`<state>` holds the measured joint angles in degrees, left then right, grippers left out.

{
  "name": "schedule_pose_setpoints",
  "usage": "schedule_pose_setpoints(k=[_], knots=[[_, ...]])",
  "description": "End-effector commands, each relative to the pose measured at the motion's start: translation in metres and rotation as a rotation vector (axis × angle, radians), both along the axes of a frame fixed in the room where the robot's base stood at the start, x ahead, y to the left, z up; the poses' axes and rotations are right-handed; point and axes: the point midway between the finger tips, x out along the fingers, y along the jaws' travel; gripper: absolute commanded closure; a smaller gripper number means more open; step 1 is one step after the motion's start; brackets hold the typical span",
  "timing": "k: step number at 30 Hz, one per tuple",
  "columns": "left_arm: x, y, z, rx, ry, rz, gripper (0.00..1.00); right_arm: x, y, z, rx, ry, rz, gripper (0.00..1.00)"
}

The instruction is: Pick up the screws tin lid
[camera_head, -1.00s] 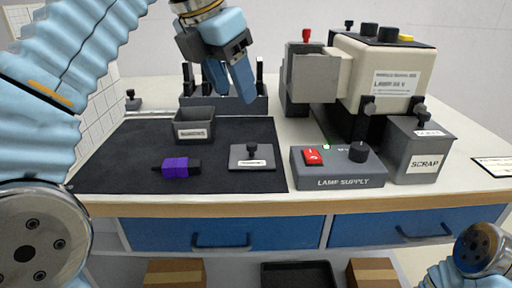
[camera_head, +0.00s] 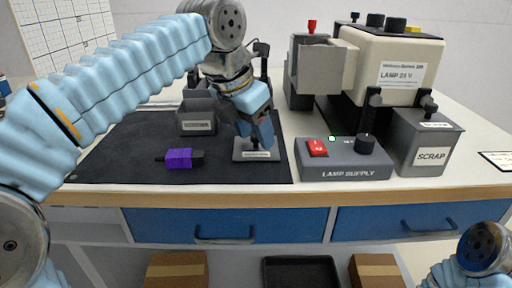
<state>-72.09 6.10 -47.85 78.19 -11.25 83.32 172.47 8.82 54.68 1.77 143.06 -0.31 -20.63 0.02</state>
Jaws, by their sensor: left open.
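The screws tin lid (camera_head: 271,156) is a flat grey plate with a dark knob and a white label, lying on the black mat (camera_head: 122,150). My left gripper (camera_head: 258,144) is open and points down right over the lid, with its fingertips at the knob. The fingers partly hide the knob, and I cannot tell whether they touch it. The open grey tin (camera_head: 197,124) stands behind and to the left of the lid. Its label is too small to read. My right gripper is not in view; only part of my right arm shows at the lower right.
A purple and black object (camera_head: 180,158) lies on the mat left of the lid. The lamp supply box (camera_head: 345,172) stands close to the right, with the scrap bin (camera_head: 425,150) beyond it. A large beige lamp unit (camera_head: 390,60) rises behind them.

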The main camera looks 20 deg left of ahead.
Motion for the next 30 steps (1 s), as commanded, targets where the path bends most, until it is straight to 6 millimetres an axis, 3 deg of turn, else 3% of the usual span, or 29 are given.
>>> schedule_pose_setpoints(k=[4, 14, 25, 30], knots=[[0.0, 0.0, 0.0, 0.0, 0.0, 0.0, 0.49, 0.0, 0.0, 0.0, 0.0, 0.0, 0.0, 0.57], [0.0, 0.0, 0.001, 0.0, 0.0, 0.0, 1.0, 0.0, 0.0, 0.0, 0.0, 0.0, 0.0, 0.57], [0.0, 0.0, 0.004, 0.0, -0.001, 0.001, 1.0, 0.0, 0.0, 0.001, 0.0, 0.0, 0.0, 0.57], [0.001, 0.0, 0.022, 0.0, -0.003, 0.004, 1.0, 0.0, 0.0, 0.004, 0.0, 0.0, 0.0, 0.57]])
